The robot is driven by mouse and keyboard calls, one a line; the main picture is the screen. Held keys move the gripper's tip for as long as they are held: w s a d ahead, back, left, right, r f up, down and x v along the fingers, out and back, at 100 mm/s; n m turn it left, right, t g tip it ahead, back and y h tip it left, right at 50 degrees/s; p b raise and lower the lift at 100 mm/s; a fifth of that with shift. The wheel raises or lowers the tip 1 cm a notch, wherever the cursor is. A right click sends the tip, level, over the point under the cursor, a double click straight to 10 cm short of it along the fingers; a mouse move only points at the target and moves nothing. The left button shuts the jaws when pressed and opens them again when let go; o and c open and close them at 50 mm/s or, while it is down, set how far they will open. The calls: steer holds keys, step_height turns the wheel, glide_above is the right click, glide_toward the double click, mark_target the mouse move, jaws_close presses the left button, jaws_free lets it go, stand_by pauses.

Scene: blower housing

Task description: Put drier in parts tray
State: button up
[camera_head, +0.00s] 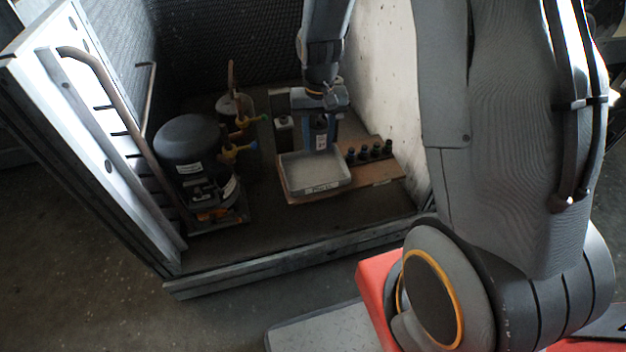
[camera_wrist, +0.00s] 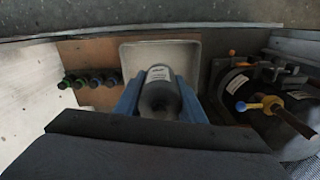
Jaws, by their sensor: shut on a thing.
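The drier (camera_wrist: 160,98) is a dark grey cylinder with a white label. In the wrist view it sits between the blue fingers of my gripper (camera_wrist: 160,100), which is shut on it. In the head view my gripper (camera_head: 320,125) points down at the far edge of the parts tray, with the drier (camera_head: 320,138) between its fingers. The parts tray (camera_head: 317,187) is a shallow light grey tray with a label on its front, and it looks empty. It also shows behind the drier in the wrist view (camera_wrist: 190,50). I cannot tell the drier's height over the tray edge.
The tray stands on a brown board (camera_head: 385,173) with a row of several dark fittings (camera_head: 370,152) to its right. A black compressor (camera_head: 188,140) and valves with yellow and blue handles (camera_head: 237,150) are at the left. A pale wall (camera_head: 385,70) stands close at the right.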

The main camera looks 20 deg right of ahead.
steer(key=shift+m, duration=0.4)
steer(key=w+f+b, duration=0.1)
steer(key=f, duration=0.2)
steer(key=w+f+b, duration=0.1)
steer(key=f+b, duration=0.1)
steer(key=f, duration=0.2)
steer(key=w+f+b, duration=0.1)
steer(key=f+b, duration=0.1)
steer(key=f, duration=0.1)
steer(key=shift+f, duration=0.25)
steer(key=shift+f, duration=0.1)
steer(key=o, duration=1.3)
step_height(320, 180, up, 12)
steer(key=p, duration=0.3)
steer(key=s+a+r+n, duration=0.3)
steer(key=s+a+r, duration=0.4)
steer(key=s+r, duration=0.4)
steer(key=s+a+r+n, duration=0.1)
steer(key=s+r, duration=0.1)
steer(key=s, duration=0.5)
steer(key=s+a+r+n, duration=0.1)
steer(key=s+r+n, duration=0.1)
steer(key=s, duration=0.5)
steer(key=shift+s+a+r+y, duration=0.15)
steer(key=shift+s+a+y, duration=0.15)
steer(key=shift+s+a, duration=0.05)
